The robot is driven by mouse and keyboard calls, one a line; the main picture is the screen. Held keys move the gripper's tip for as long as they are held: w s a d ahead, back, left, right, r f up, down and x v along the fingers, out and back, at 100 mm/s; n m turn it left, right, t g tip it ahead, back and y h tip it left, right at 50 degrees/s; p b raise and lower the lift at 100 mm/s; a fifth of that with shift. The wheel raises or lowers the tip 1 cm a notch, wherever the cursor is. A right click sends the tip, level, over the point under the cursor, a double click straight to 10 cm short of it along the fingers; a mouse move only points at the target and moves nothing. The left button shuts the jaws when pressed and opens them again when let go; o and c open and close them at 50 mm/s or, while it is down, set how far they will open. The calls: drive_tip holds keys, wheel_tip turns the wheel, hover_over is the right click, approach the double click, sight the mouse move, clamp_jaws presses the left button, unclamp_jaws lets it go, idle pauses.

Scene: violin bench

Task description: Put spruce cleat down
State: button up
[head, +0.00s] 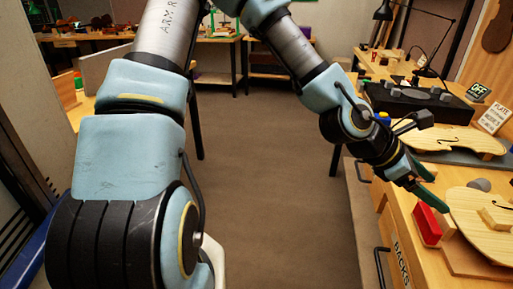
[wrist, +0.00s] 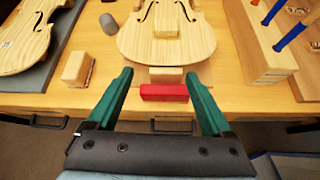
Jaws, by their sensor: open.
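A pale wooden block, which looks like the spruce cleat (wrist: 166,24), lies on the violin plate (wrist: 196,38) near its middle, between the f-holes. In the head view the pale block (head: 495,216) also sits on the plate (head: 470,206). My gripper (wrist: 158,76) is open, with nothing held between its green fingers. It is above the bench's front edge, apart from the pale block. In the head view my gripper (head: 432,190) hangs at the left side of the bench, above the red block's level.
A red block (wrist: 164,92) lies on the bench front between my fingers in the wrist view. Another wooden block (wrist: 76,68) stands left of it, beside a grey rounded object (wrist: 108,23). A wooden tool rack (wrist: 268,60) stands right. A second violin plate (wrist: 25,35) lies on a grey mat.

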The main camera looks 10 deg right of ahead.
drive_tip(key=w+a+f+m+t+y, duration=0.2)
drive_tip(key=w+a+f+m+y, duration=0.15)
drive_tip(key=w+a, duration=0.45)
drive_tip(key=w+a+f+m+t+y, duration=0.2)
drive_tip(key=w+a+f+m+y, duration=0.15)
drive_tip(key=w+a, duration=0.45)
drive_tip(key=a+r+m+y, duration=0.2)
drive_tip(key=a+r+m, duration=0.1)
drive_tip(key=a, duration=1.1)
drive_tip(key=w+a+r+m+y, duration=0.1)
drive_tip(key=a+r+m, duration=0.2)
drive_tip(key=a, duration=1.1)
drive_tip(key=shift+w+r+m+t+y, duration=0.3)
drive_tip(key=shift+m+y, duration=0.1)
drive_tip(key=shift+m, duration=0.5)
